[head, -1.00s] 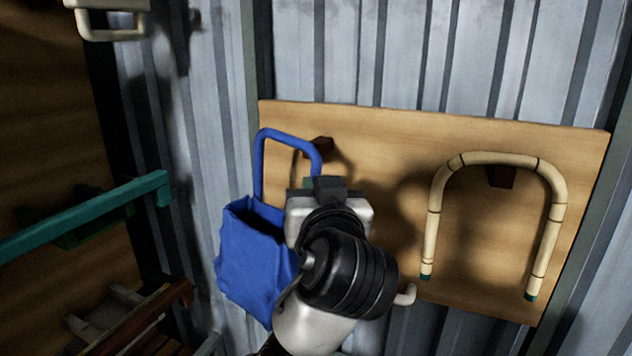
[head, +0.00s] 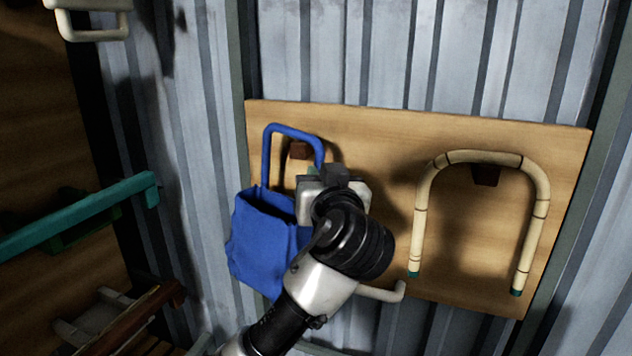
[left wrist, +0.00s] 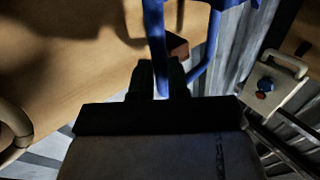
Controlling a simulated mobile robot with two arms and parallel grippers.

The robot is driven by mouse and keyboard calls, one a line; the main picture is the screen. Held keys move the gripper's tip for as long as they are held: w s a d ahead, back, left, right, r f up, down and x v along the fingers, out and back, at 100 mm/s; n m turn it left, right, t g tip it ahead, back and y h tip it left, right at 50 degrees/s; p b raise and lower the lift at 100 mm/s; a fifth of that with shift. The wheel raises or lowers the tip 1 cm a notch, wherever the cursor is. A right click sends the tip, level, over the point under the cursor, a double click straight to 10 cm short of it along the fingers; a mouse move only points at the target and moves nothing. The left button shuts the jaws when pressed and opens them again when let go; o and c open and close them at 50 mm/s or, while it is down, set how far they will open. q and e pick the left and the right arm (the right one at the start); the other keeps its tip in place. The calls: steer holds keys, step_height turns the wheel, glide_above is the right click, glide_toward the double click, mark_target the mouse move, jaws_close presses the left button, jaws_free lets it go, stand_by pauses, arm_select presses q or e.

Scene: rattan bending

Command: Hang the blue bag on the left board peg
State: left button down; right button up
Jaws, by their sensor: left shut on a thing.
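The blue bag (head: 262,243) hangs upright in front of the board's left edge, its stiff handle loop standing up. My left gripper (head: 312,180) is shut on the right leg of that loop; the fingers are mostly hidden behind my wrist. In the left wrist view the blue handle (left wrist: 156,45) runs between the fingers (left wrist: 155,78). The left board peg (head: 298,150), a brown block, shows inside the loop's outline, below its top bar. It also shows close beside the handle in the left wrist view (left wrist: 177,46). I cannot tell whether the loop touches the peg.
The wooden board (head: 385,135) is on a corrugated metal wall (head: 390,50). A bent rattan arch (head: 480,157) hangs on the right peg (head: 486,175). A teal bar (head: 80,212) sticks out at left.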

arm_select(q)
steer(key=shift+w+d+f+b, duration=0.2)
steer(key=shift+w+d+f, duration=0.1)
steer(key=shift+w, duration=0.35)
steer(key=shift+w+d+f+b, duration=0.15)
steer(key=shift+w+f+b, duration=0.15)
steer(key=shift+w, duration=0.4)
steer(key=shift+w+d+f+b, duration=0.15)
steer(key=shift+w+d+f, duration=0.15)
steer(key=shift+w, duration=0.35)
steer(key=shift+a, duration=0.1)
steer(key=c, duration=1)
jaws_free()
steer(key=b+v, duration=0.5)
steer(key=v, duration=0.6)
steer(key=shift+a, duration=0.1)
